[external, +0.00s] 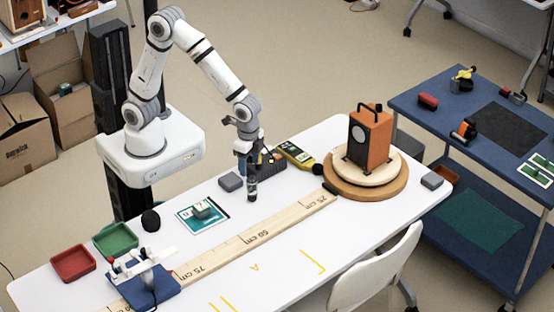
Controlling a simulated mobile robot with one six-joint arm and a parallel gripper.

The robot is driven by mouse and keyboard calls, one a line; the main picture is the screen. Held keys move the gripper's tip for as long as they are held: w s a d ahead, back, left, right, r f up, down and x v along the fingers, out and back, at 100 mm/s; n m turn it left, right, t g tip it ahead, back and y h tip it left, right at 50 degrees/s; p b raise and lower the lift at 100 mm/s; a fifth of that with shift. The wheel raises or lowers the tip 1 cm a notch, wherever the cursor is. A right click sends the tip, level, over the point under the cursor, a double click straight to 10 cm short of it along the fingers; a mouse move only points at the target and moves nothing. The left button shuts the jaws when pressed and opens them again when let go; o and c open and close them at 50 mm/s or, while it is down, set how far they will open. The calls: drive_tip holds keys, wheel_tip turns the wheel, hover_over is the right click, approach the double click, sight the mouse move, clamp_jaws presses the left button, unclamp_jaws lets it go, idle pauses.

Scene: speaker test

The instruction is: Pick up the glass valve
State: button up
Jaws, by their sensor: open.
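I cannot pick out a glass valve for certain in this view. It may be hidden by my gripper or too small to tell.
A wooden speaker (379,146) stands on a round turntable (372,188) at the right. A long ruler (255,236) crosses the table. Red (72,262) and green (115,239) trays sit at the left. A blue cart (470,190) stands at the right.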

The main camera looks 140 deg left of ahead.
sight(252, 176)
drive_tip(key=shift+w+a+f, duration=0.15)
drive_tip(key=shift+a+f, duration=0.15)
drive_tip(key=shift+f, duration=0.35)
wheel_tip(252, 176, down, 7)
drive_tip(key=shift+d, duration=0.1)
drive_tip(key=shift+c, duration=0.2)
drive_tip(key=c, duration=1)
